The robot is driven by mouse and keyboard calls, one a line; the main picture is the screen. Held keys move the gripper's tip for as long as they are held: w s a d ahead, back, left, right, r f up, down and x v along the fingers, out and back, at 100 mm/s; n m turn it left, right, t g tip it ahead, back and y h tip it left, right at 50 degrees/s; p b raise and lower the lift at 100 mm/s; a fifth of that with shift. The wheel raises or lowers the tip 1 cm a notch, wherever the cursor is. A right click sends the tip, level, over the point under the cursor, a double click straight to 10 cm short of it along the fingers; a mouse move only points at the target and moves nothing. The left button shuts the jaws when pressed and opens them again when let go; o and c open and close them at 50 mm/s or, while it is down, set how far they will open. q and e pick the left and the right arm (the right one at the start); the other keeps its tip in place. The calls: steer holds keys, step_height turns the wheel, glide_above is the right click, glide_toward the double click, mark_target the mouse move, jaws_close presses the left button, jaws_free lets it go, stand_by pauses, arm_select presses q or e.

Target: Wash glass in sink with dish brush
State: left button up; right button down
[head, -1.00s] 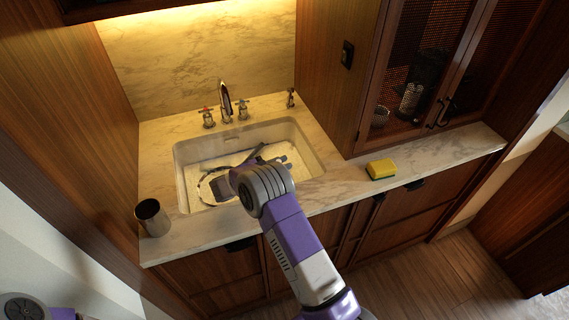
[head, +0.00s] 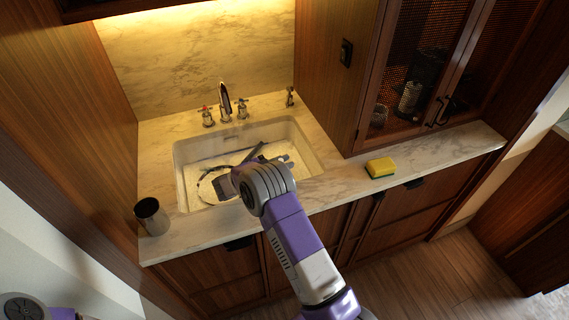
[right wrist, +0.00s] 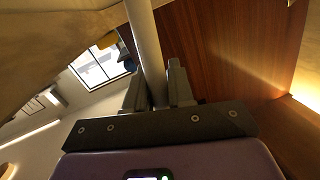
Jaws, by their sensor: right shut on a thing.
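My right gripper (right wrist: 155,85) is shut on a pale, smooth rod (right wrist: 145,35), which looks like the dish brush handle; its far end is out of the wrist view. In the head view my right wrist is over the front of the sink (head: 306,150) and hides most of the gripper. A thin round outline (head: 200,190) shows low in the sink beside the wrist; it may be the glass, but I cannot tell. A dark cup (head: 150,217) stands upright on the counter left of the sink. My left gripper is out of view.
A faucet (head: 225,101) with two handles stands behind the sink. A yellow and green sponge (head: 380,168) lies on the counter (head: 440,157) to the right. A mesh-door cabinet (head: 420,75) rises behind it, and a wood wall (head: 75,110) closes the left side.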

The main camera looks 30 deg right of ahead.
step_height(320, 180, up, 9)
steer(key=s+p, duration=0.1)
steer(key=p, duration=0.6)
steer(key=shift+s+d+r, duration=0.15)
steer(key=shift+s+d, duration=0.15)
steer(key=shift+s, duration=0.1)
stand_by(0.6)
steer(key=shift+r+p, duration=1.9)
steer(key=shift+r, duration=0.55)
